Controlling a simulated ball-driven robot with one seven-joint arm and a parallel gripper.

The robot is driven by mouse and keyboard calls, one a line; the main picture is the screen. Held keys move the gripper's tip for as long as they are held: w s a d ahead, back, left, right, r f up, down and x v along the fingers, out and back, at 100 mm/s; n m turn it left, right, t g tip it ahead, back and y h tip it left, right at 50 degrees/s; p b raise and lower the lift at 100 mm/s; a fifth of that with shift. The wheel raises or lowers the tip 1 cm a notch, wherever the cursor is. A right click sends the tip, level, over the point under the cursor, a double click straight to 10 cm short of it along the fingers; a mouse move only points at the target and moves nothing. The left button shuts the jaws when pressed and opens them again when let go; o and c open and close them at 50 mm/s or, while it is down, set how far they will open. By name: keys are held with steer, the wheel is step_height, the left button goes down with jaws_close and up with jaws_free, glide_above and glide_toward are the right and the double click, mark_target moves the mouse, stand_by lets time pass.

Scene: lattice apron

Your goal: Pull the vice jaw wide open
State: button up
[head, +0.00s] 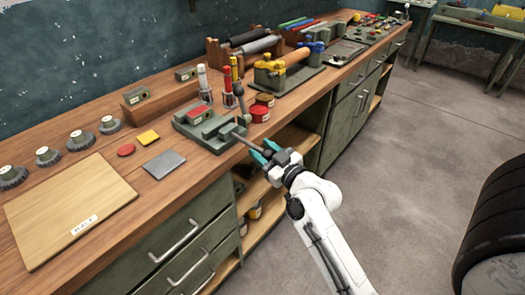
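The grey-green vice (208,130) sits at the front edge of the wooden bench, with a red patch on its top. Its front jaw part (227,133) lies on the side toward me. A grey bar (247,140) sticks out from that side, past the bench edge. My gripper (262,152) is at the outer end of this bar, with one teal finger on each side of it. The fingers are apart, but I cannot tell whether they press on the bar. The gap between the vice jaws is too small to make out.
Open shelves are under the bench.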

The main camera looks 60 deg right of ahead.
steer(key=o, duration=0.3)
steer(key=b+v, duration=0.2)
steer(key=v, duration=0.8)
steer(key=shift+s, duration=0.35)
steer(key=shift+a, duration=0.15)
